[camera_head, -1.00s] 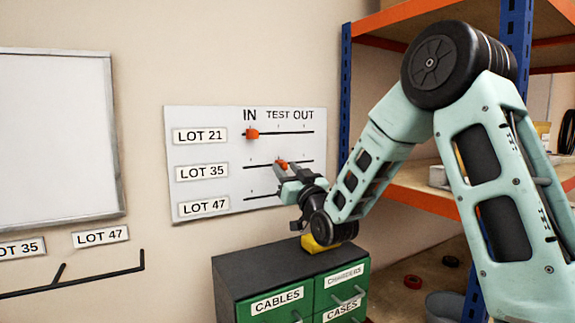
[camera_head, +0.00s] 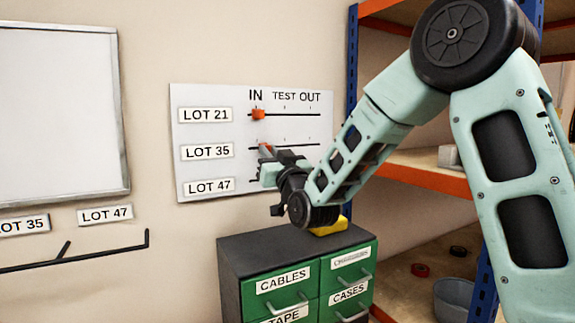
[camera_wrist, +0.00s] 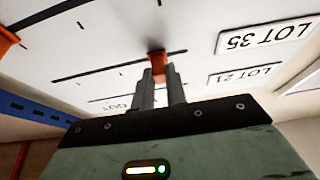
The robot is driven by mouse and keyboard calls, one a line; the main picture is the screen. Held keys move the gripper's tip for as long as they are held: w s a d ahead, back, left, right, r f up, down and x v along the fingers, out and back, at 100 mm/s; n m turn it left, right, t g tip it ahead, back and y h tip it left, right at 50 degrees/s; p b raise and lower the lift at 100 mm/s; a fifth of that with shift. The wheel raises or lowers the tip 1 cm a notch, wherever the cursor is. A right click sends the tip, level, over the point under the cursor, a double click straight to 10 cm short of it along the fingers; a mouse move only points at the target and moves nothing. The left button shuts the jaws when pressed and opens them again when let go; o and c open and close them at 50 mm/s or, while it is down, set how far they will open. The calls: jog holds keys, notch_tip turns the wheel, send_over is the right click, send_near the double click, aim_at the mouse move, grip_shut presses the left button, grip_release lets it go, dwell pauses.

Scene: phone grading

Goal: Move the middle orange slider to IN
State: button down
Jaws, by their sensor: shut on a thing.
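The middle orange slider (camera_head: 266,149) is on the LOT 35 track of the white board (camera_head: 210,97). It sits near the left end, slightly right of the IN column. My gripper (camera_head: 269,160) reaches it from the lower right. In the wrist view, my gripper (camera_wrist: 161,73) has its fingers shut on the orange slider (camera_wrist: 157,58); the fingers cover part of it. The top orange slider (camera_head: 258,114) is at IN on the LOT 21 track. The LOT 47 track is mostly hidden behind my gripper, and I cannot see its slider in the head view.
A dark cabinet with green drawers (camera_head: 295,282) stands below the board, with a yellow object (camera_head: 328,227) on top, under my arm. A shelf with a blue upright (camera_head: 352,60) is at right. A whiteboard (camera_head: 60,110) and a black wall rail (camera_head: 75,256) are at left.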

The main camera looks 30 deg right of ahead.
jog(key=shift+a, duration=1.05)
jog(key=c, duration=1.4)
grip_release()
jog(key=shift+a, duration=0.1)
jog(key=b+v, duration=1.2)
jog(key=v, duration=0.5)
jog(key=shift+f, duration=0.2)
jog(key=shift+s+r, duration=0.1)
jog(key=shift+s, duration=0.05)
